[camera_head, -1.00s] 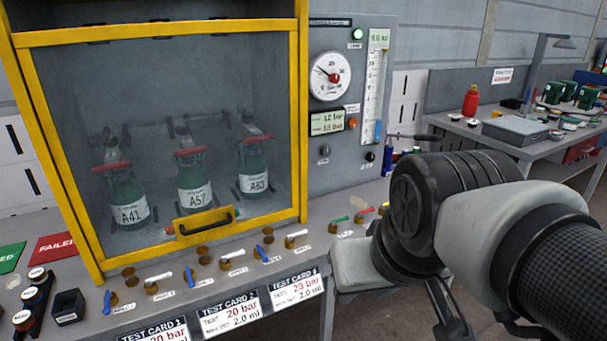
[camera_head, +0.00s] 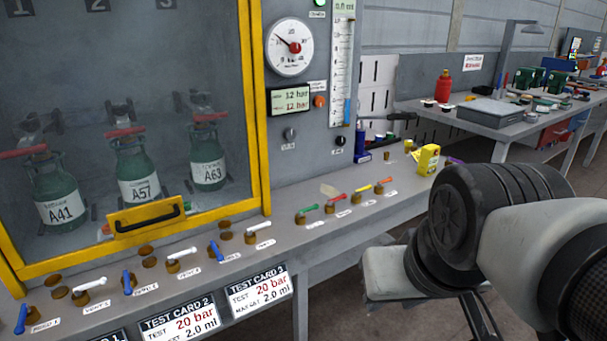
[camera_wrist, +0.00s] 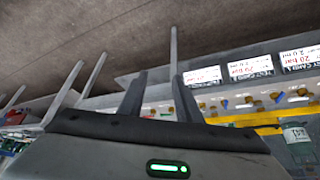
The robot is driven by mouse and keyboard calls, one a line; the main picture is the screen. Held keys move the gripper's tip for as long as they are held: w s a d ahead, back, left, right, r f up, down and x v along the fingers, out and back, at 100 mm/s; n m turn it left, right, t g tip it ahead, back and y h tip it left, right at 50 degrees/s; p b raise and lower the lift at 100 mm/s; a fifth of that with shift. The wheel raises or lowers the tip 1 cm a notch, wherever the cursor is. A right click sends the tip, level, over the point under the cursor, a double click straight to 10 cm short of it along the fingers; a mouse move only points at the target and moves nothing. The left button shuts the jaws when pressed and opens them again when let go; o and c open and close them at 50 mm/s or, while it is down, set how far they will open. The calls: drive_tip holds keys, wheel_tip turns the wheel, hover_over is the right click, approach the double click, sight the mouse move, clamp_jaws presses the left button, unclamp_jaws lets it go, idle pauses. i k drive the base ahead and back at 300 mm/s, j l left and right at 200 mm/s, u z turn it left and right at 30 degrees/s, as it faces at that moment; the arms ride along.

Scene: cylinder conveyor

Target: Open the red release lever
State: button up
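The red release lever (camera_head: 337,198) lies on a brass valve on the bench top, right of the yellow-framed cabinet. A green lever (camera_head: 308,208) is to its left, and an orange lever (camera_head: 361,189) and a yellow lever (camera_head: 384,181) are to its right. My gripper (camera_wrist: 160,75) shows in the wrist view with its two dark fingers apart and nothing between them. In the head view my arm is at the lower right, clear of the levers, and my gripper's fingers cannot be made out.
The cabinet (camera_head: 258,130) holds several green cylinders. Blue and white levers line the bench front above test cards (camera_head: 259,291). A gauge panel (camera_head: 338,80) stands behind the red lever. A yellow box (camera_head: 427,160) is on the bench's right end. A second table (camera_head: 480,127) is beyond.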

sight(330, 202)
drive_tip(key=i+l, duration=0.3)
drive_tip(key=i+l+z, duration=0.15)
drive_tip(key=i+l, duration=0.15)
drive_tip(key=i, duration=0.2)
